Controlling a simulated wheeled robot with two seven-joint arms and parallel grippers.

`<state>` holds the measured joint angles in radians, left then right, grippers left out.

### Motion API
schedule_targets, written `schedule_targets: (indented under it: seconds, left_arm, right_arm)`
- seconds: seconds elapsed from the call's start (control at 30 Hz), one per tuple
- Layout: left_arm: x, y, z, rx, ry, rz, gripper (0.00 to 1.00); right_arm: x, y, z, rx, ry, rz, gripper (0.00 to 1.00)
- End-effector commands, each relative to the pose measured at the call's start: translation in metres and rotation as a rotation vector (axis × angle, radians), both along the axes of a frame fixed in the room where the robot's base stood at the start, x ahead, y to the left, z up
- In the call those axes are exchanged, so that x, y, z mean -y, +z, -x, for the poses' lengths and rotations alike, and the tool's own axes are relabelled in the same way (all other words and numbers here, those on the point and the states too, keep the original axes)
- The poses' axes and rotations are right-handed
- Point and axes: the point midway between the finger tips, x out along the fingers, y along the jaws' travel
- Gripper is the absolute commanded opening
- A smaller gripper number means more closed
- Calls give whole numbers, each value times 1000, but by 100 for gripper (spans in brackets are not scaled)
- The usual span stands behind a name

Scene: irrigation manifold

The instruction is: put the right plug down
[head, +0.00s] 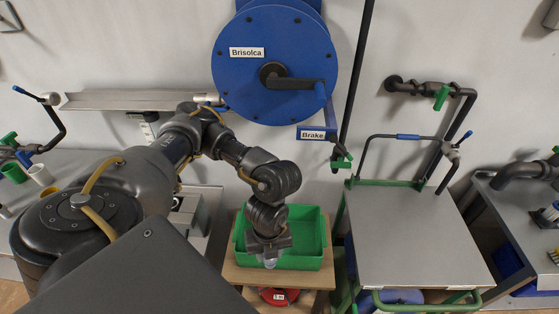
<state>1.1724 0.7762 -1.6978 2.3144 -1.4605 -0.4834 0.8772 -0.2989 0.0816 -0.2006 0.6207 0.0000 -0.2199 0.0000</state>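My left gripper (270,258) points down over the green bin (313,262), which sits on a small wooden stand. The wrist hides its fingers, so I cannot tell whether it is open or shut. A small pale piece shows at its tip, too little to tell whether it is a finger or a held plug. I cannot pick out the right plug for sure. My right gripper is not in view.
A blue reel (300,50) with a crank hangs on the wall behind. A grey-topped cart (415,240) stands right of the bin, with pipes and valves (440,97) above it. A red object (280,296) lies below the bin. Benches flank both sides.

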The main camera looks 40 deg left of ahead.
Motion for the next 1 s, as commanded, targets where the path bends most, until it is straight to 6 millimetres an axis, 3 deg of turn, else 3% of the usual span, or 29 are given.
schedule_targets:
  seconds: [0.23, 0.53, 0.7, 1.0]
  left_arm:
    - [-8, -10, -12, 0, -1, -2, 11]
    - [-45, -44, -78, -2, 6, -3, 11]
    - [-57, -78, -101, -3, 0, 0, 11]
    - [-65, -94, -118, 0, -7, 0, 11]
  right_arm:
    - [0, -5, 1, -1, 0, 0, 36]
    - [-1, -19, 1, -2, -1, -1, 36]
    - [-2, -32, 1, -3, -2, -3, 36]
    - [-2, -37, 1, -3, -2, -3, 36]
